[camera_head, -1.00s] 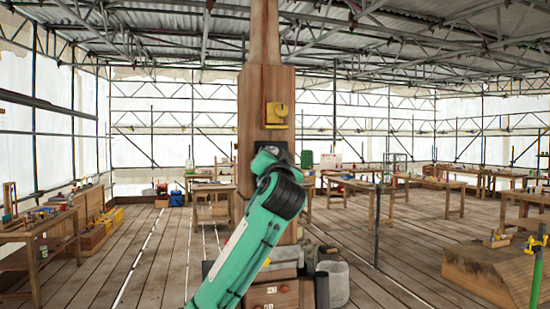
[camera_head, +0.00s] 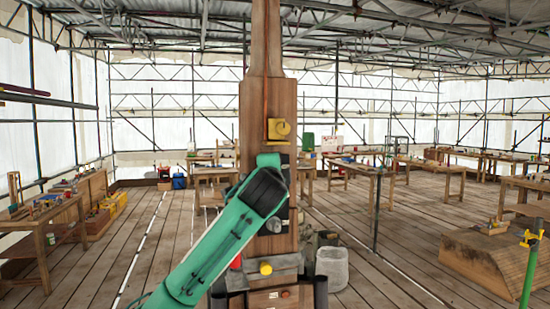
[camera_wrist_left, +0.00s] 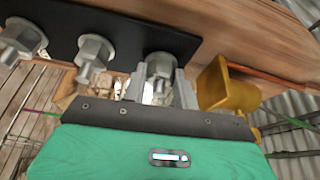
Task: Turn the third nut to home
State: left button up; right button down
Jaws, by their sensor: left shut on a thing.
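In the left wrist view a black plate (camera_wrist_left: 120,33) on the wooden post carries three grey hex nuts on studs. The nut nearest the yellow bracket (camera_wrist_left: 225,88), the end nut (camera_wrist_left: 160,68), sits between the fingers of my left gripper (camera_wrist_left: 160,90), which is shut on it. The middle nut (camera_wrist_left: 94,54) and the far nut (camera_wrist_left: 20,40) stand free to the left. In the head view the post (camera_head: 267,100) rises in the middle, with the yellow bracket (camera_head: 279,130) above my green left arm, which hides the gripper and most of the plate. My right gripper is not in view.
A yellow knob (camera_head: 266,268) and grey block are low on the post. Workbenches (camera_head: 375,174) stand around the plank floor. A green pole (camera_head: 531,265) is at the right. A grey bucket (camera_head: 332,267) stands just right of the post's base.

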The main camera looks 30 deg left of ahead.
pick_arm(q)
jog(key=shift+w+d+r+m+g+y+p, duration=0.1)
jog(key=shift+m+g+y+p, duration=0.55)
jog(key=shift+m+g, duration=1.6)
jog(key=shift+w+d+f+m+g+y+p, duration=0.1)
jog(key=shift+m+g+y+p, duration=0.6)
jog(key=shift+m, duration=2.9)
jog(key=shift+w+d+r+m+g+y+p, duration=0.1)
jog(key=shift+m+g+y+p, duration=0.25)
jog(key=shift+m+g+p, duration=1.25)
jog(key=m+b, duration=0.1)
jog(key=m, duration=0.2)
jog(key=o, duration=1)
jog(key=shift+c, duration=0.2)
jog(key=shift+r, duration=0.1)
